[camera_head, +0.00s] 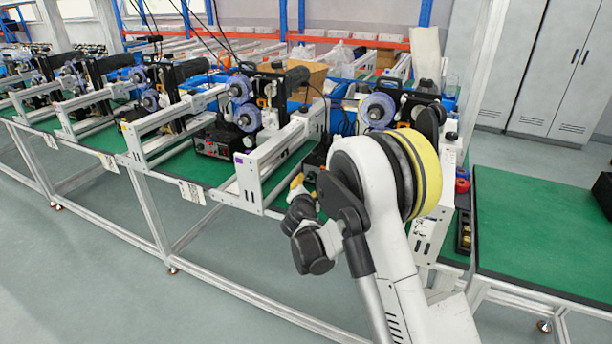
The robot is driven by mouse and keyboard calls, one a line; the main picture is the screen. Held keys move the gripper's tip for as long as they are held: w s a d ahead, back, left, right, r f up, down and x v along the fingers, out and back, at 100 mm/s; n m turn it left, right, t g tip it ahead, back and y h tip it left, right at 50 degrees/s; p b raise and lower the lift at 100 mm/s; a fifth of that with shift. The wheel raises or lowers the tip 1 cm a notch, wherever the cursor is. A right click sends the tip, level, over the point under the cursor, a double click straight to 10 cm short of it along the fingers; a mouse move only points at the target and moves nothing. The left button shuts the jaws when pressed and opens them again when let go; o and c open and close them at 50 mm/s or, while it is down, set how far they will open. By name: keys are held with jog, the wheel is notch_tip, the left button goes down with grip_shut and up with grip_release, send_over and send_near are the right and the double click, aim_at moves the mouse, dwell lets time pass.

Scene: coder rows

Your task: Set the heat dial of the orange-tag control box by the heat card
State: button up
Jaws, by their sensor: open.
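A black control box (217,142) with small red and pale marks on its front stands on the green bench in the middle left. A second dark box (318,156) stands to its right, partly hidden behind my arm. I cannot make out an orange tag or a heat dial on either. White cards (192,192) hang at the bench's front edge, with print too small to read. My gripper (298,187) is at the end of my folded arm, in front of the bench. It is open and small in view, apart from the left black box.
White machine frames (262,160) with clear reels stand in a row along the bench. Grey cabinets (560,70) stand behind. The floor (90,270) in front of the bench is clear.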

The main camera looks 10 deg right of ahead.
aim_at(310, 177)
jog(key=b+x, duration=0.3)
jog(key=x, duration=0.6)
jog(key=shift+s+d, duration=0.1)
jog(key=shift+d, duration=0.05)
jog(key=shift+w, duration=0.35)
grip_shut()
